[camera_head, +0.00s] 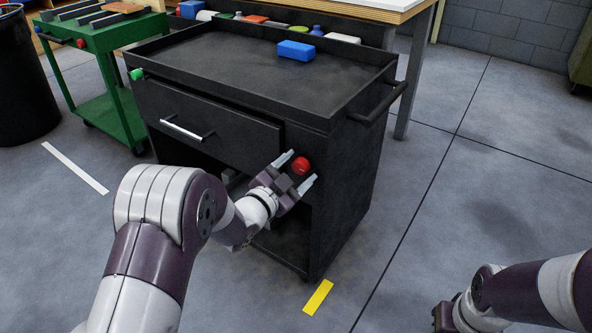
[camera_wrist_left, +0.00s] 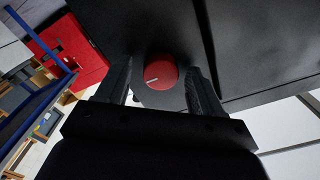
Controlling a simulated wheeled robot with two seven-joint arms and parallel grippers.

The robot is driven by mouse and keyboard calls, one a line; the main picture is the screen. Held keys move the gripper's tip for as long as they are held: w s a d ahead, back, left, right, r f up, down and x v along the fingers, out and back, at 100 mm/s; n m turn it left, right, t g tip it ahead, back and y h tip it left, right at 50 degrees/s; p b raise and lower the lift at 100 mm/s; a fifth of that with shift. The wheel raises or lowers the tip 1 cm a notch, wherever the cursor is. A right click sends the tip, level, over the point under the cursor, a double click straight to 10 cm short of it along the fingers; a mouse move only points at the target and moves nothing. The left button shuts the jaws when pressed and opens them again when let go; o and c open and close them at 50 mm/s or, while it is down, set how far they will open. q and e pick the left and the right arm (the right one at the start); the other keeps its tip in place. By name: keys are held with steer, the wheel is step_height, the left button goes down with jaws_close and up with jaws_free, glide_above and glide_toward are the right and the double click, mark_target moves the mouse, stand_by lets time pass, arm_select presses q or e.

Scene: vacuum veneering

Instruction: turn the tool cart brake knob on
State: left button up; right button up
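The black tool cart (camera_head: 240,97) stands in the middle of the head view. Its red brake knob (camera_head: 300,166) sits on the front face, near the right corner below the tray. My left gripper (camera_head: 299,168) is open, with one finger on each side of the knob. In the left wrist view the red knob (camera_wrist_left: 161,71) shows a short white mark on its face and lies between the fingers of the left gripper (camera_wrist_left: 163,85). A gap shows at the right finger; contact at the left one is unclear. My right gripper (camera_head: 445,315) is low at the right, partly seen.
A green knob (camera_head: 137,74) is on the cart's left front corner, and a drawer handle (camera_head: 187,128) is below it. A blue block (camera_head: 296,50) lies in the cart's tray. A green cart (camera_head: 104,41) stands at the left. Floor at the right is clear.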

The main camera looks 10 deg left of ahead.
arm_select(q)
steer(key=shift+r, duration=0.1)
steer(key=p+v, duration=0.5)
steer(key=v, duration=0.7)
steer(key=shift+s, duration=0.35)
steer(key=shift+a, duration=0.15)
